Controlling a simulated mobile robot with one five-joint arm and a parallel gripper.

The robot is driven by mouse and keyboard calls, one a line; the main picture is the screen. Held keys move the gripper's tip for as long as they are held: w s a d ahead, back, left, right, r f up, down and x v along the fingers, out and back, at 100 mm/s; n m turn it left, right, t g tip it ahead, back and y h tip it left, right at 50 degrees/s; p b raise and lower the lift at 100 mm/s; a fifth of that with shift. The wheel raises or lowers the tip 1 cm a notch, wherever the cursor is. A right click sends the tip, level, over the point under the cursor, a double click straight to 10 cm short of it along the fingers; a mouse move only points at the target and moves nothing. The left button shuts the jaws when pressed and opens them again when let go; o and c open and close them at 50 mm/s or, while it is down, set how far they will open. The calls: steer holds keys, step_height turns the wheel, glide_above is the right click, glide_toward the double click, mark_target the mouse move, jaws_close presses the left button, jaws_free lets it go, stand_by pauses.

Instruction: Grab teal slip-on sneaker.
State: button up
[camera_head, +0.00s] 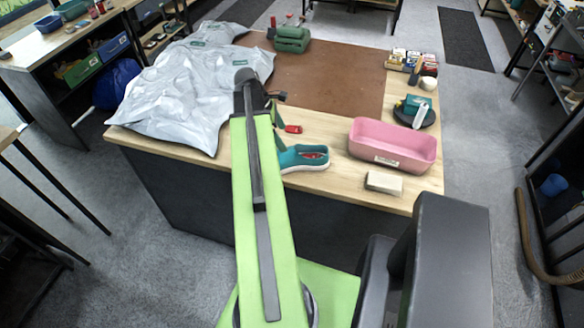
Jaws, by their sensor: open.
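The teal slip-on sneaker (302,159) lies near the front edge of the wooden table. It has a teal upper, a pale sole and a red inside, and its left end is partly hidden by my green arm. My gripper (284,118) is past the sneaker's left end, above the table, mostly hidden behind the arm. Its dark and red parts show to the right of the arm. It is open, and I see nothing held in it. I cannot tell its exact height above the table.
A pink tray (392,158) and a pale block (384,182) stand right of the sneaker. A grey plastic sheet (180,85) covers the table's left.

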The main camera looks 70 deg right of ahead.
mark_target(290, 149)
steer(key=b+x, duration=0.3)
steer(key=x, duration=0.1)
steer(key=shift+f, duration=0.4)
steer(key=shift+s+d+f, duration=0.1)
steer(key=shift+s+f, duration=0.05)
steer(key=shift+s, duration=0.05)
steer(key=b+x, duration=0.5)
steer(key=shift+s+f, duration=0.1)
steer(key=shift+f, duration=0.05)
steer(key=c, duration=1.8)
steer(key=shift+r, duration=0.25)
